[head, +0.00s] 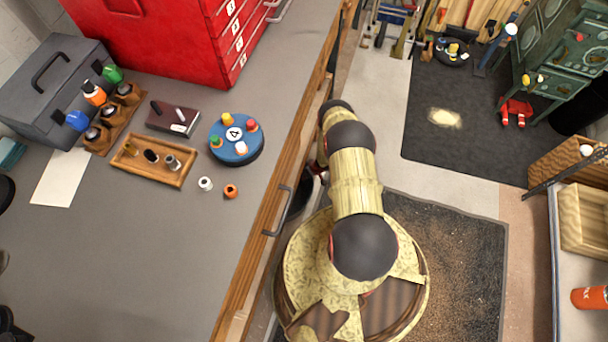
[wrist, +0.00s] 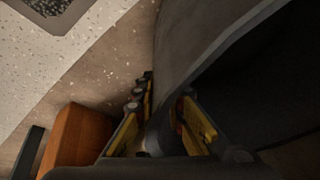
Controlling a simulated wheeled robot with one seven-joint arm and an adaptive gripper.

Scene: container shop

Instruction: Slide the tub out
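In the wrist view, a dark grey tub (wrist: 195,45) with a curved wall rises ahead of my gripper (wrist: 167,90). Its interior, to the right, is very dark. The fingers, with yellow inner pads, stand apart, one to each side of the near part of the wall. Whether either finger touches the wall is unclear. In the head view, part of a dark object with a pale rim, perhaps the tub, shows at the bench's side by my arm. My gripper is hidden there by my arm and the bench edge.
The grey workbench (head: 130,250) stands left of my arm, with a drawer handle (head: 279,212) on its side. It carries a red drawer cabinet (head: 170,40), a grey toolbox (head: 60,85) and a blue turntable (head: 237,153). Open floor (head: 390,130) lies beyond my arm.

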